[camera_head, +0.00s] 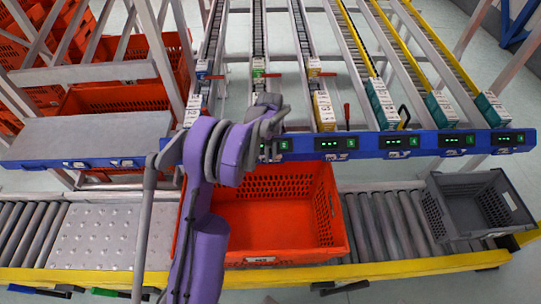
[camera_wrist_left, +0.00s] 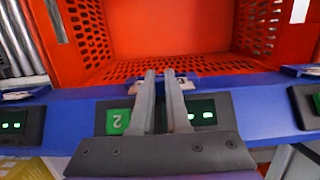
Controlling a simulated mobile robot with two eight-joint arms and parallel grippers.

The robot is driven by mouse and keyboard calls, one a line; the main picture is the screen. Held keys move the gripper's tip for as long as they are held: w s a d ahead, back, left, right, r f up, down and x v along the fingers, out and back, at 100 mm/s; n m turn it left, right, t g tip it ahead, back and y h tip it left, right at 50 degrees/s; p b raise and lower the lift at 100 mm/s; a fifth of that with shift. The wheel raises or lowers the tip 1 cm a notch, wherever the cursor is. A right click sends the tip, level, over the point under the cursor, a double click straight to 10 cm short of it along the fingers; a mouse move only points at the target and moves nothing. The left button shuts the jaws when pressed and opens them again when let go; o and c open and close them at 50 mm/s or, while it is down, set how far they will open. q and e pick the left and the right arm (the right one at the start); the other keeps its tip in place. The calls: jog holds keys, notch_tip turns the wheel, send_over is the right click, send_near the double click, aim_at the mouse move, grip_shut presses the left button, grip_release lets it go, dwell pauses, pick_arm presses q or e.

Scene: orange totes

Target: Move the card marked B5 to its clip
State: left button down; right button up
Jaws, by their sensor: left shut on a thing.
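My left arm comes in from the lower left in the head view, and its gripper (camera_head: 268,128) is over the front blue rail. In the left wrist view the gripper's fingers (camera_wrist_left: 162,84) are close together over the rail, with the tips at a blue-and-white clip (camera_wrist_left: 184,84) on its edge facing the red tote. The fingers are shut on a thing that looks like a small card. It is mostly hidden between the tips, and no B5 mark can be read. My right gripper is not in view.
The blue rail (camera_head: 372,143) carries several green-lit displays and clips. A green label marked 2 (camera_wrist_left: 117,121) is beside the fingers. An empty red tote (camera_head: 262,258) and a grey tote (camera_head: 455,213) stand on the roller conveyor. Boxes (camera_head: 382,104) stand in the lanes behind the rail.

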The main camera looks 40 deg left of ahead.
pick_arm(q)
jog(key=c, duration=0.8)
grip_release()
jog(key=r, duration=0.3)
jog(key=w+r, duration=0.1)
jog(key=r, duration=0.3)
jog(key=a+r, duration=0.1)
jog(key=r, duration=0.2)
jog(key=shift+w+r, duration=0.15)
jog(key=shift+r, duration=0.25)
